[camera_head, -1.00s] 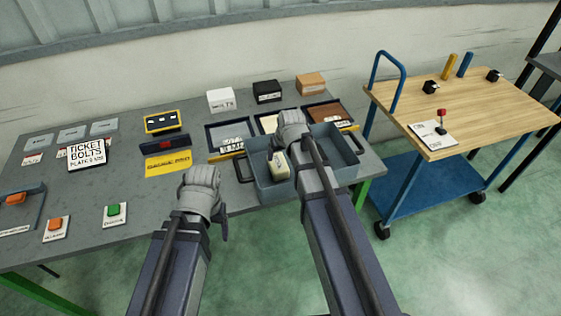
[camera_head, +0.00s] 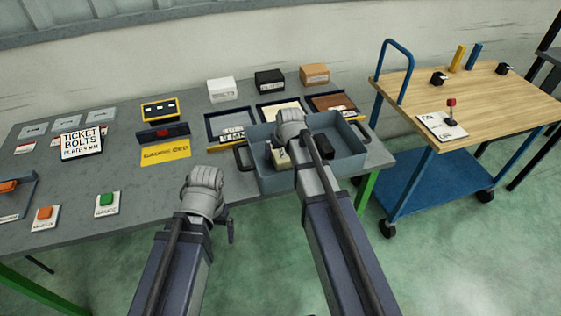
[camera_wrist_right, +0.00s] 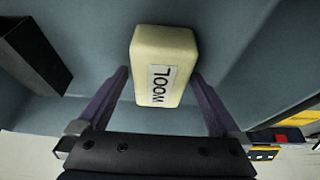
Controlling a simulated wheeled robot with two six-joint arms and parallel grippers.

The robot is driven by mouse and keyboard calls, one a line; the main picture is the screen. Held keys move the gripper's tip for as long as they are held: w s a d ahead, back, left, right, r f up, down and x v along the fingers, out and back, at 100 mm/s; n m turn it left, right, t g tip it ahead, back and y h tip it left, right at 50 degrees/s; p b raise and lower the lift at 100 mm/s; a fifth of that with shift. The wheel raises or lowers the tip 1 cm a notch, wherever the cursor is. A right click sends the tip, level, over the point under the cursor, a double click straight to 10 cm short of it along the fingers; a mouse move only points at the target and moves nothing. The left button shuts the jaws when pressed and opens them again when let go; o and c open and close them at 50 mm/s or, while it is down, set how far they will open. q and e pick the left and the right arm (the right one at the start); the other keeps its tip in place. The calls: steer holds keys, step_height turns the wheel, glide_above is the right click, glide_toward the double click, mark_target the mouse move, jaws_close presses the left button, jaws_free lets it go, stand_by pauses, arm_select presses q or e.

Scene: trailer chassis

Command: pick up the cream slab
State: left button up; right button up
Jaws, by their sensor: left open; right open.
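The cream slab (camera_wrist_right: 165,55), with a white label reading "WOOL", lies in the blue-grey bin (camera_head: 350,140). It is partly hidden by my right gripper in the head view (camera_head: 281,158). My right gripper (camera_wrist_right: 165,92) is open, with one finger on either side of the slab's near end; I cannot tell whether they touch it. My left gripper (camera_head: 203,190) is open and empty over the front edge of the grey table, left of the bin.
A dark block (camera_wrist_right: 35,55) lies in the bin beside the slab. Shallow trays (camera_head: 230,124) and small boxes (camera_head: 222,90) stand behind the bin. A yellow mat (camera_head: 165,153) lies to the left. A wooden-topped cart (camera_head: 470,90) stands at right.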

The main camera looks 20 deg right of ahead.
mark_target(281, 151)
steer(key=shift+f, duration=0.1)
steer(key=shift+f, duration=0.3)
stand_by(0.4)
steer(key=shift+c, duration=0.2)
steer(key=c, duration=1.2)
steer(key=shift+r, duration=0.1)
steer(key=shift+c, duration=0.2)
step_height(281, 151, up, 10)
steer(key=p, duration=1)
steer(key=shift+r, duration=0.2)
